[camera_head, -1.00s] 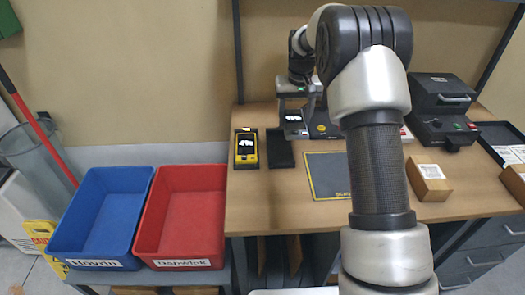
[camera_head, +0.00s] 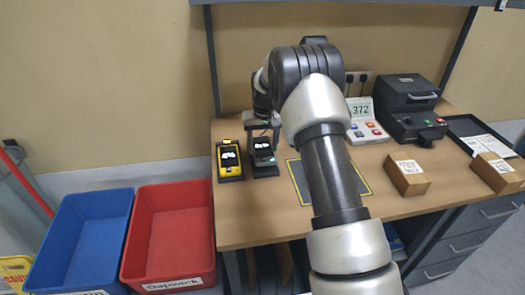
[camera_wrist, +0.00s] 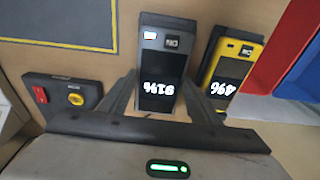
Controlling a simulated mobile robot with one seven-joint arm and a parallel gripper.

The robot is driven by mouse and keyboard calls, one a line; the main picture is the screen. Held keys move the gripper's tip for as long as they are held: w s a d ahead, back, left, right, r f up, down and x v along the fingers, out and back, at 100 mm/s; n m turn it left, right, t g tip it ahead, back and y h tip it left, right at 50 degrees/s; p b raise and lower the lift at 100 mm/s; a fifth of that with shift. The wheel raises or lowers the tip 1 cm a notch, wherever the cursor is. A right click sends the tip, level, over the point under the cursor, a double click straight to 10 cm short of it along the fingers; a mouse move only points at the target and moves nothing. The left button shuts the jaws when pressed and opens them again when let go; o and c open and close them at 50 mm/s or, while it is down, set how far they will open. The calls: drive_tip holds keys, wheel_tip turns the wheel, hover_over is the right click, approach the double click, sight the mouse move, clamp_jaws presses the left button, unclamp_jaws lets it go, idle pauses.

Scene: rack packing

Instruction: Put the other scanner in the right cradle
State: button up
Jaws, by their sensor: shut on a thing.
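A dark grey scanner (camera_head: 263,149) with a lit screen is at the right cradle (camera_head: 266,172), over or in it; whether it is fully seated I cannot tell. My gripper (camera_head: 262,136) is shut on this scanner from behind. A yellow scanner (camera_head: 229,157) sits in the left cradle (camera_head: 231,179). It also shows in the wrist view (camera_wrist: 228,75), beside the grey one and apart from it.
A dark mat (camera_head: 296,178) with a yellow border lies right of the cradles. A keypad with a 372 display (camera_head: 364,120), a black machine (camera_head: 412,122) and a cardboard box (camera_head: 406,174) stand farther right. Blue (camera_head: 85,235) and red (camera_head: 170,232) bins are at left.

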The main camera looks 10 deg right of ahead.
drive_tip(key=shift+f, duration=1.2)
drive_tip(key=shift+f, duration=0.2)
drive_tip(key=o, duration=1.2)
